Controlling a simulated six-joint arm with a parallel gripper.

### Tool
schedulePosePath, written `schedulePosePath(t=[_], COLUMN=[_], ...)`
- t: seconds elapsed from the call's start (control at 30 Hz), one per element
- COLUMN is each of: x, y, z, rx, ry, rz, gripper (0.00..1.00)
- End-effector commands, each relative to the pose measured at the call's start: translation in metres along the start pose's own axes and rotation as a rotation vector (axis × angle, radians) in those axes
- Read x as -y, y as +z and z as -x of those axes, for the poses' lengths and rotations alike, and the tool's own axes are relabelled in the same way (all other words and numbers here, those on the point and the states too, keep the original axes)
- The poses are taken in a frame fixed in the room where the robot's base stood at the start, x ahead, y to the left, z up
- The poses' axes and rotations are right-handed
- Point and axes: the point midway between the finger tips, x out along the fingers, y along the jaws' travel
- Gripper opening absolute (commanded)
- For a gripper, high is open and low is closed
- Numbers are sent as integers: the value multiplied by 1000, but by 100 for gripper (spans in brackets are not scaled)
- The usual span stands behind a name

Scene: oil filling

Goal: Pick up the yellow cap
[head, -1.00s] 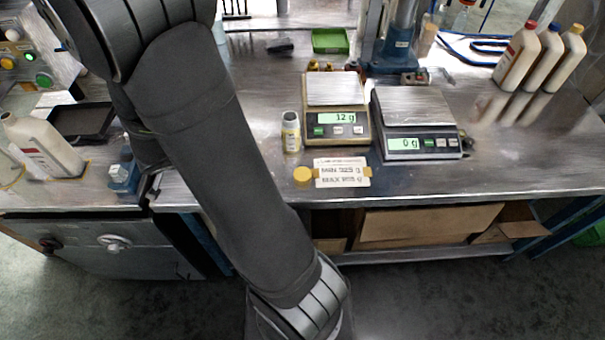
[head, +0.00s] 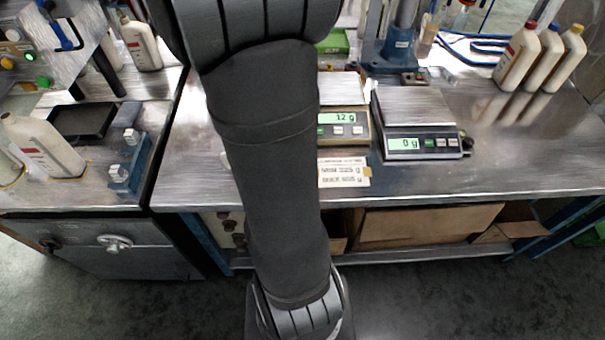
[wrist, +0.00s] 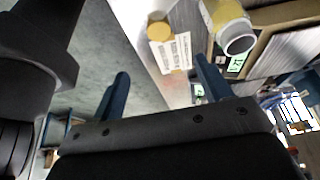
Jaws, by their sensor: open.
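The yellow cap (wrist: 159,29) lies on the bench near its front edge, beside a white label card (wrist: 171,53); the card also shows in the head view (head: 343,172). A small bottle with a yellow label (wrist: 232,24) and an open grey-white mouth stands close by, right of the cap in the wrist view. My gripper (wrist: 161,70) is open and empty, its two dark blue fingers apart from the cap. In the head view my arm hides the cap, the bottle and my gripper.
Two scales stand on the bench, one reading 12 g (head: 342,120) and one reading 0 g (head: 420,140). Several capped bottles (head: 540,58) stand at the back right. A blue press stand (head: 392,48) is behind the scales. The bench front right of the card is clear.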

Motion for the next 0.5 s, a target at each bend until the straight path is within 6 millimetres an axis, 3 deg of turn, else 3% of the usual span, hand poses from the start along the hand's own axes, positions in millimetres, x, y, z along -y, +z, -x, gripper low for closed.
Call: schedulePosePath(t=[0.3,0.5], x=[-1,0], y=[0,0], z=[-70,-100], rx=[-3,-2], ry=[4,0], rz=[3,3], gripper=[71,71])
